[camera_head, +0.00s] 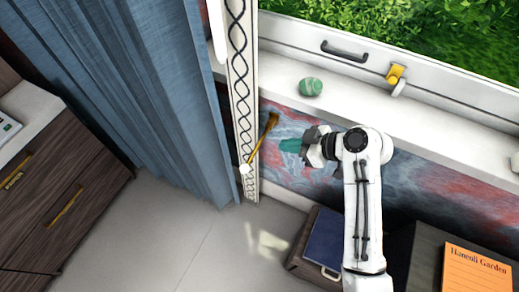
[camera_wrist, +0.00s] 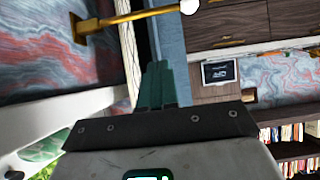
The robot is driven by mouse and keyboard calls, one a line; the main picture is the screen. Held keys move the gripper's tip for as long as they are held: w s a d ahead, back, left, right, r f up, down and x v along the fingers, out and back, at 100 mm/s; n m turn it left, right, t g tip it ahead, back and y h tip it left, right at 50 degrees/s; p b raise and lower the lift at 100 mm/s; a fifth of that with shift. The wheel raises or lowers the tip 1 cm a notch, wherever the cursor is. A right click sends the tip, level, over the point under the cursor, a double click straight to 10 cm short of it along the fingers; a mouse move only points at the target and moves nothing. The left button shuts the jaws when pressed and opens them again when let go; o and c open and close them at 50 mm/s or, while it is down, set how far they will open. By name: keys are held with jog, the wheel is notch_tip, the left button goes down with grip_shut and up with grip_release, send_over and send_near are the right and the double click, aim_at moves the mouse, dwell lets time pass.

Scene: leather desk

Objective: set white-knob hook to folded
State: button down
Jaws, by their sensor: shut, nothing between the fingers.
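The white-knob hook (camera_head: 260,140) is a gold bar fixed to the marbled wall below the sill. It sticks out from its mount, and its white knob (camera_head: 246,168) is at the free end, lower left in the head view. In the wrist view the hook (camera_wrist: 135,16) crosses the top, with its gold mount at left and the white knob (camera_wrist: 189,6) at the top edge. My gripper (camera_head: 288,145) is to the right of the hook, apart from it. Its teal fingers (camera_wrist: 157,85) are shut and empty, below the bar in the wrist view.
A blue curtain (camera_head: 130,90) and a patterned strip (camera_head: 240,90) stand left of the hook. A green striped ball-like object (camera_head: 311,87) sits on the white sill (camera_head: 350,103) above. A box with a blue item (camera_head: 328,240) is on the floor below. Drawers (camera_head: 60,190) stand far left.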

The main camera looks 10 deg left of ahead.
jog(key=d+f+x, duration=0.1)
jog(key=f+x, duration=0.1)
jog(key=x, duration=1)
jog(key=shift+s+d+f+p, duration=0.2)
jog(key=shift+s+d+p, duration=0.05)
jog(key=shift+s+p, duration=0.05)
notch_tip(320, 180, down, 11)
jog(key=w+n+t+h+b, duration=0.1)
jog(key=n+t+b, duration=0.5)
jog(key=b, duration=1.7)
jog(key=w+d+f+n+t+b, duration=0.3)
jog(key=w+b, duration=0.4)
jog(key=b, duration=1)
jog(key=shift+f+b, duration=0.35)
